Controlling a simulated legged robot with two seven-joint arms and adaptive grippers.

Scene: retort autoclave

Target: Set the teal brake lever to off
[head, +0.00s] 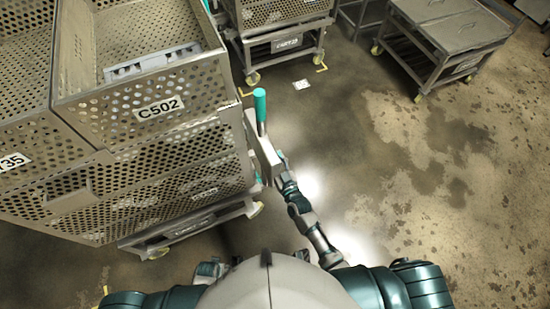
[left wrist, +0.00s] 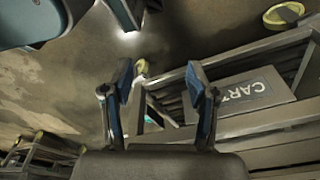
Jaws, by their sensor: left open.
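The teal brake lever (head: 260,105) stands nearly upright at the right front corner of the perforated cart, above a pale bracket (head: 264,148). My right arm reaches up from below, and its gripper (head: 282,163) is beside the lower part of that bracket, below the teal handle. Its fingers are small and partly hidden, so I cannot tell whether they touch anything. In the left wrist view, my left gripper (left wrist: 162,85) is open and empty, its two fingers apart in front of the cart's lower frame.
The cart carries metal baskets, one labelled C502 (head: 160,107). Another basket cart (head: 285,42) stands behind, and a low flat-topped cart (head: 450,35) stands at the upper right. The left wrist view shows a CART label (left wrist: 245,92) and a yellow wheel (left wrist: 284,14). Wet floor on the right is clear.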

